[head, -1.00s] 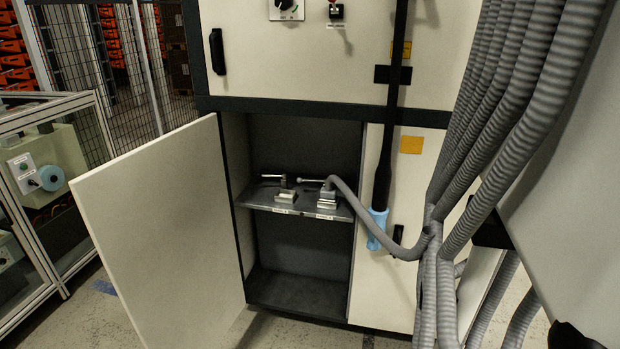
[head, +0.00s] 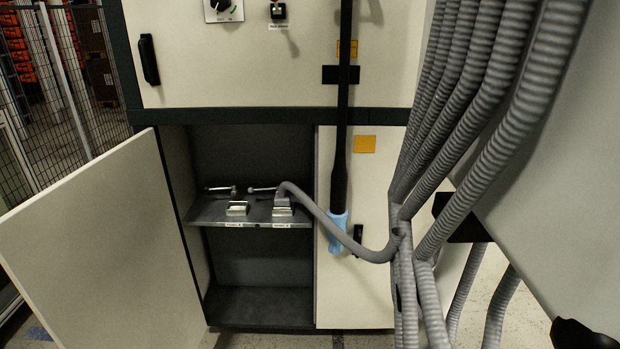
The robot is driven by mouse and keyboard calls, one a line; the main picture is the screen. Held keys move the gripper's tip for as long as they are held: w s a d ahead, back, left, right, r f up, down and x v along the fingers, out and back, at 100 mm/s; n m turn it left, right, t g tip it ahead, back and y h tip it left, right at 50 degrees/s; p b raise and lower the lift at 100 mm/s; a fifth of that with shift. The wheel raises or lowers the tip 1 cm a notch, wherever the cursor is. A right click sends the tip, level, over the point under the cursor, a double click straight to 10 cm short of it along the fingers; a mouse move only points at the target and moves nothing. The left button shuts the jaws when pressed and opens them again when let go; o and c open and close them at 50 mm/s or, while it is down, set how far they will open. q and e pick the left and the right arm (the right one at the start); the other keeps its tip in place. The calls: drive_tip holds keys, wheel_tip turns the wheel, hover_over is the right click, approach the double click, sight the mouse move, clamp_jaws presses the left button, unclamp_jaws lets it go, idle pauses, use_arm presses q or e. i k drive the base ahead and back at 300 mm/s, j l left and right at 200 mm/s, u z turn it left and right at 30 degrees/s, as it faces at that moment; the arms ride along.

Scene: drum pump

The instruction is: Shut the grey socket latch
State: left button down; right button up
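Two small metal sockets sit on a grey shelf (head: 259,222) inside the open cabinet. The left socket (head: 237,209) has no hose on it, and a lever latch (head: 220,189) lies behind it. The right socket (head: 282,209) has the end of a grey corrugated hose (head: 335,230) at it, with another lever latch (head: 263,189) pointing left. Both levers look raised off the sockets, but they are too small to tell exactly. Which one is the grey latch is not clear. Neither of my grippers is in view.
The cabinet door (head: 105,255) stands wide open on the left. Thick grey hoses (head: 470,110) hang in front at the right. A black pole with a light-blue lower end (head: 338,232) stands right of the opening. The lower compartment (head: 258,300) is empty.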

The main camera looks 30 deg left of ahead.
sight(250, 189)
drive_tip(key=j+z, duration=0.1)
drive_tip(key=j, duration=0.3)
drive_tip(key=k+j+z, duration=0.15)
drive_tip(key=j, duration=0.3)
drive_tip(key=j+z, duration=0.1)
drive_tip(key=j, duration=0.3)
drive_tip(key=k+j+z, duration=0.1)
drive_tip(key=j, duration=0.3)
